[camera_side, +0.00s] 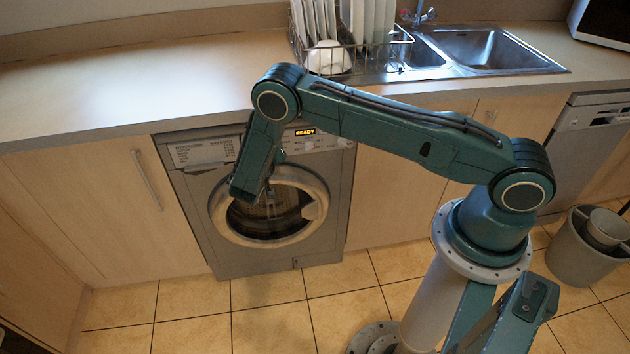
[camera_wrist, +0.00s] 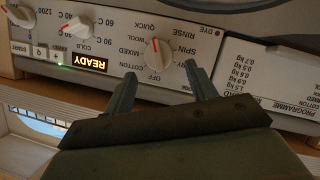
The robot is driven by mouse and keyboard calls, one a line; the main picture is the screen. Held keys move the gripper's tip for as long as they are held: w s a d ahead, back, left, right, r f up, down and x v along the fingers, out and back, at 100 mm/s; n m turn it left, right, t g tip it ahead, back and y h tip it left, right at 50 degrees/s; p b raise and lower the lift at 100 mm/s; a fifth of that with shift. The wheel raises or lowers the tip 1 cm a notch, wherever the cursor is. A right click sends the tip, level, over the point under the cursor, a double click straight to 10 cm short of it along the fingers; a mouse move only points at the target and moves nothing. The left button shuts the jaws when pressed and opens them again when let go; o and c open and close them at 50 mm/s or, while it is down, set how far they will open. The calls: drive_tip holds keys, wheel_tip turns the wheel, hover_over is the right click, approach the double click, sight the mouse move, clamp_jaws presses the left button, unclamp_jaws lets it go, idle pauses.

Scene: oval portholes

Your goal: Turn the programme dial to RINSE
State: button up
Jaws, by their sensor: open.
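The programme dial (camera_wrist: 161,62) is a round white knob with a red pointer line, seen upside down in the wrist view. Its pointer line appears to face the QUICK mark (camera_wrist: 145,27). The RINSE mark (camera_wrist: 171,32) is beside QUICK, on the way to SPIN. My gripper (camera_wrist: 160,69) is open, with one finger on each side of the dial; I cannot tell whether either finger touches it. In the side view my arm hangs in front of the washing machine (camera_side: 335,185) and hides the dial.
The READY display (camera_wrist: 89,63) is lit beside the dial, with a temperature knob (camera_wrist: 79,28) further left. A programme label panel (camera_wrist: 265,75) is on the other side. The counter (camera_side: 150,90) overhangs the machine, with a dish rack (camera_side: 395,50) on it.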

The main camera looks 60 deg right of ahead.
drive_tip(key=shift+x, duration=1.05)
drive_tip(key=c, duration=1)
drive_tip(key=shift+o, duration=0.2)
drive_tip(key=shift+s, duration=0.1)
drive_tip(key=m+t+y, duration=0.1)
drive_tip(key=m, duration=0.1)
drive_tip(key=m+t+y, duration=0.1)
drive_tip(key=m, duration=0.1)
drive_tip(key=s+d+m+t+y, duration=0.1)
drive_tip(key=m, duration=0.1)
drive_tip(key=shift+d, duration=0.1)
